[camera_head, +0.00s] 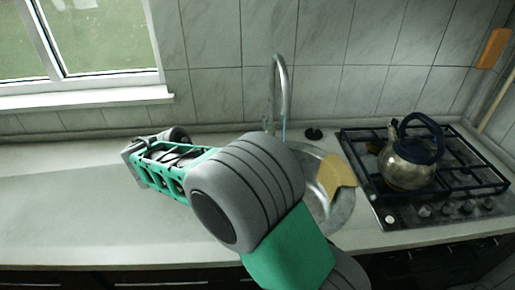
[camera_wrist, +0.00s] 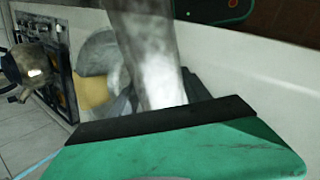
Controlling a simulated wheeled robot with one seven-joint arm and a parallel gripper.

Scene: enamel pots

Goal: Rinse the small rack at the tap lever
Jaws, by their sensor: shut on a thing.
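My gripper (camera_head: 152,158) is at the left of the arm in the head view, above the worktop and left of the sink. In the wrist view my gripper (camera_wrist: 160,100) is shut on a smooth, blurred grey thing (camera_wrist: 150,50) that reaches up out of the jaws. I cannot tell from its shape whether this is the small rack, and no other rack shows. A tall curved metal tap (camera_head: 284,88) stands behind the sink (camera_head: 343,208). My arm hides the tap's foot and part of the basin. I cannot make out the tap lever.
A yellow-tan piece (camera_head: 337,174) lies at the sink. A metal kettle (camera_head: 408,164) with a dark blue handle stands on the gas hob (camera_head: 461,172) at right. A small black round piece (camera_head: 313,133) is behind the sink. The left worktop (camera_head: 70,205) is clear.

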